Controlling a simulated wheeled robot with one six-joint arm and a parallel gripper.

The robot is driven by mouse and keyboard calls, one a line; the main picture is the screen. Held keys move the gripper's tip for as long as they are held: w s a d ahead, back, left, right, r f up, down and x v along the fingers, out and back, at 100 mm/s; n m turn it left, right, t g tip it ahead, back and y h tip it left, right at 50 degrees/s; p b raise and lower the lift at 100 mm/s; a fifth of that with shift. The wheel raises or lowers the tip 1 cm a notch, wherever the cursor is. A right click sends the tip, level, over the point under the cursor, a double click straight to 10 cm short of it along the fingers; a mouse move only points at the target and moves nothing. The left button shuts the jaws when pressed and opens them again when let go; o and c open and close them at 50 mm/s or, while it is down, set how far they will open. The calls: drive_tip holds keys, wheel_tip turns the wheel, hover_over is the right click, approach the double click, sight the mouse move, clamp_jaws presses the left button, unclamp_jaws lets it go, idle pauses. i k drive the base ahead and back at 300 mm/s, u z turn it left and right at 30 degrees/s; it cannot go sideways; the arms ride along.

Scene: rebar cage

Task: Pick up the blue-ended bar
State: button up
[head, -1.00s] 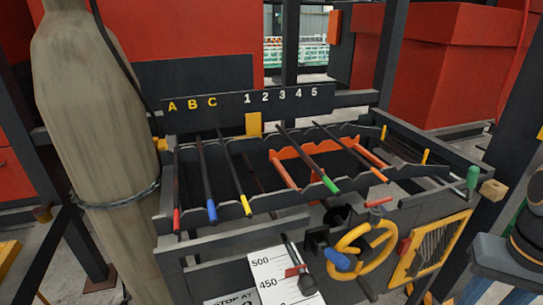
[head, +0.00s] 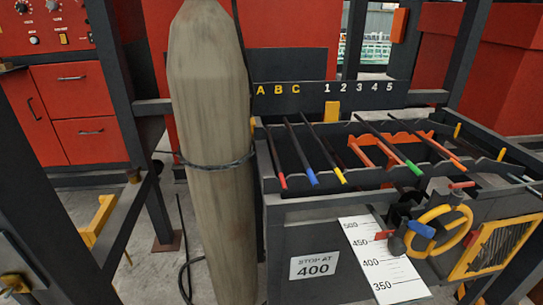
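The blue-ended bar (head: 299,151) is a dark rod lying in the rack (head: 380,187) in the head view, under the letter B. Its blue tip (head: 312,178) points toward me at the rack's front rail. A red-ended bar (head: 271,153) lies to its left and a yellow-ended bar (head: 324,151) to its right, both apart from it. My gripper is not in view.
A tall grey-brown cylinder (head: 214,150) strapped upright stands left of the rack. Green- and orange-ended bars lie under the numbers. A yellow handwheel (head: 441,233) and a scale plate (head: 383,265) are at the front. Dark posts frame the left.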

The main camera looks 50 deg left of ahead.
sight(314, 184)
drive_tip(key=k, duration=0.15)
drive_tip(key=u, duration=1.1)
